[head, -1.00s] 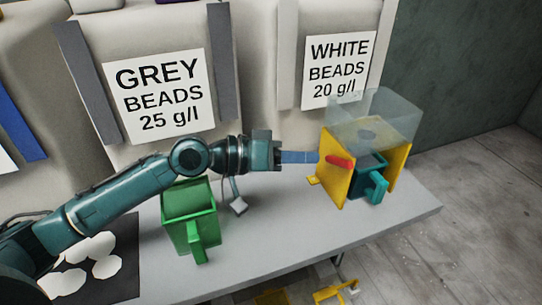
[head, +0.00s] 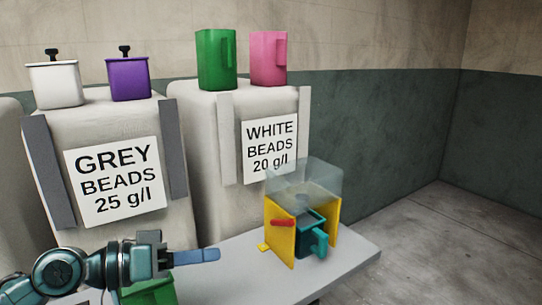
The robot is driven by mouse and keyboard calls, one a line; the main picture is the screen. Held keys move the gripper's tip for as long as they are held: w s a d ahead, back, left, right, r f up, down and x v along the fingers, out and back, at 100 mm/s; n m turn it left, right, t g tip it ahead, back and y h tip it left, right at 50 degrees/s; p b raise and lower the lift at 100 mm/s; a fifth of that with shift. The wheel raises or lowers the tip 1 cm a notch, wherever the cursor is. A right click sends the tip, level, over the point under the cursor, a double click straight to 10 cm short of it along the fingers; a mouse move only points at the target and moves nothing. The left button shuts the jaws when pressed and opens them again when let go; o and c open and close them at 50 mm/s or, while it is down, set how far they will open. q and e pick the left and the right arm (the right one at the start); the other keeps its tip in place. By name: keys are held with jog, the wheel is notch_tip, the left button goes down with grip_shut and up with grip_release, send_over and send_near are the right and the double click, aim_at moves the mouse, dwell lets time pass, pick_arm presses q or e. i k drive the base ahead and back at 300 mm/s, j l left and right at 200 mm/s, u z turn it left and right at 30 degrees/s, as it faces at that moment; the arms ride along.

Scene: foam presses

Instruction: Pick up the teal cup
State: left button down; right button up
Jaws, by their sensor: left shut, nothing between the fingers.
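The teal cup (head: 318,240) stands in the yellow-sided press (head: 280,240), between its two yellow side plates, with its handle towards me. The plates partly hide the cup. A red lever (head: 283,223) sticks out of the left yellow plate. My left gripper (head: 217,255) is shut and empty, its blue fingers pointing right. It is left of the press, apart from the lever and the cup. My right gripper is not in view.
A green container (head: 150,293) stands on the grey table (head: 352,256), partly hidden by my left arm. Large bead bins stand behind, with white, purple, green and pink containers on top. The table is clear at its right end.

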aim_at(311, 239)
jog(key=k, duration=1.2)
